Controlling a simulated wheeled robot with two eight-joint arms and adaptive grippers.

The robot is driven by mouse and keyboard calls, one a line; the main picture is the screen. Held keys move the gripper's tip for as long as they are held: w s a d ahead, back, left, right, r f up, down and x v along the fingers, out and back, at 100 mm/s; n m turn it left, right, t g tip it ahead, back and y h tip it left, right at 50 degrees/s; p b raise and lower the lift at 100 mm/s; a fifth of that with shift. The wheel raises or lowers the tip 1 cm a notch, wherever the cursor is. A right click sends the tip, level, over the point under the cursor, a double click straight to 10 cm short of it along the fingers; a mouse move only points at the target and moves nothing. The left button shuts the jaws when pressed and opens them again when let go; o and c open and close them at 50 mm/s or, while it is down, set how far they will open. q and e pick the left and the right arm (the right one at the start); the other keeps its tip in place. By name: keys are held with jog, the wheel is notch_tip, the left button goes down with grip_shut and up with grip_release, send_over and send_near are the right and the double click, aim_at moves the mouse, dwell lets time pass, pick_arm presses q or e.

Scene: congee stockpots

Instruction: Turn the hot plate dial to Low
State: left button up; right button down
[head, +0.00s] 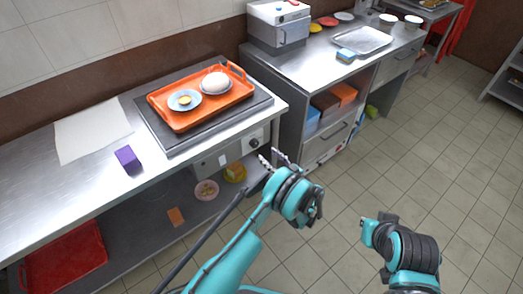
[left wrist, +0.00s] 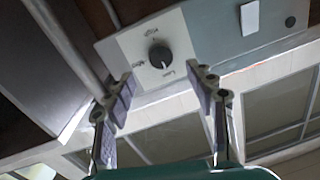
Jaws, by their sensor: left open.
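The hot plate dial (left wrist: 160,57) is a round black knob on a light square plate on the grey front panel, in the left wrist view. Small labels sit around it, too small to read surely; I cannot tell where the knob points. It also shows in the head view (head: 255,143). My left gripper (left wrist: 160,85) is open, its two fingers either side of and just below the dial in the picture, with nothing between them. In the head view my left gripper (head: 268,157) is close to the panel. My right arm's end shows at lower right, its fingers unclear.
An orange tray (head: 178,124) with a small plate (head: 184,100) and a bowl (head: 215,83) lies on the dark slab (head: 172,145) of the counter. A purple block (head: 128,160) is left of it. The tiled floor at right is clear.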

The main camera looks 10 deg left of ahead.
pick_arm(q)
jog(key=v, duration=0.4)
jog(key=shift+s+d, duration=0.25)
jog(key=shift+d, duration=0.05)
jog(key=shift+w, duration=0.1)
jog(key=a+r+m+g+h, duration=0.1)
jog(key=a+r+m+h, duration=0.2)
jog(key=r, duration=0.4)
jog(key=a+r+m+g+h, duration=0.15)
jog(key=a+r, duration=0.25)
jog(key=r, duration=0.4)
jog(key=s+a+r+m+g+h, duration=0.1)
jog(key=s+a+r+m+h, duration=0.2)
jog(key=s+r, duration=0.5)
jog(key=s+d+m+h, duration=0.1)
jog(key=s+h, duration=0.6)
jog(key=s, duration=1.5)
jog(key=shift+s+d+t, duration=0.25)
jog(key=shift+d+t, duration=0.1)
jog(key=shift+d, duration=0.55)
